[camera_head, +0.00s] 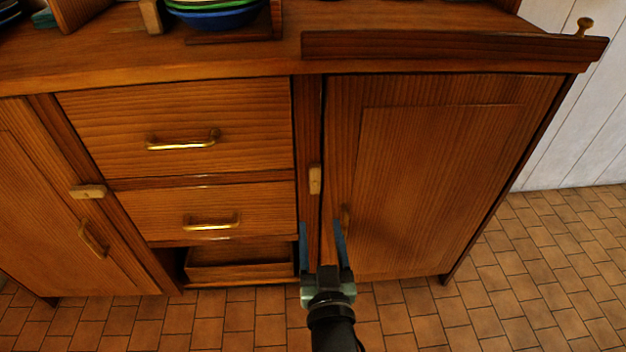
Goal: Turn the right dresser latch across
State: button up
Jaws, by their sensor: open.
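The right dresser latch (315,179) is a small pale wooden block on the post left of the right door (450,170). It stands upright, along the post, and does not lie over the door. The right door looks closed or nearly so, with a dark gap along its left edge. My gripper (321,228) is open, its two blue fingers pointing up the picture just below the latch. Nothing is seen between the fingers. I cannot tell how far they are from the post.
The left latch (88,191) lies crosswise at the left door (45,200). Two drawers with brass handles (183,141) are closed; a lower drawer (240,268) sits in an open recess. Blue and green bowls (215,14) stand on top. The tiled floor (540,270) is clear at right.

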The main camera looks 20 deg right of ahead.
aim_at(315, 180)
jog(key=b+x, duration=0.1)
jog(key=x, duration=0.5)
jog(key=b+x, duration=0.2)
jog(key=x, duration=0.4)
jog(key=shift+w+d+f, duration=0.2)
jog(key=shift+w, duration=0.1)
jog(key=shift+c, duration=0.2)
grip_shut()
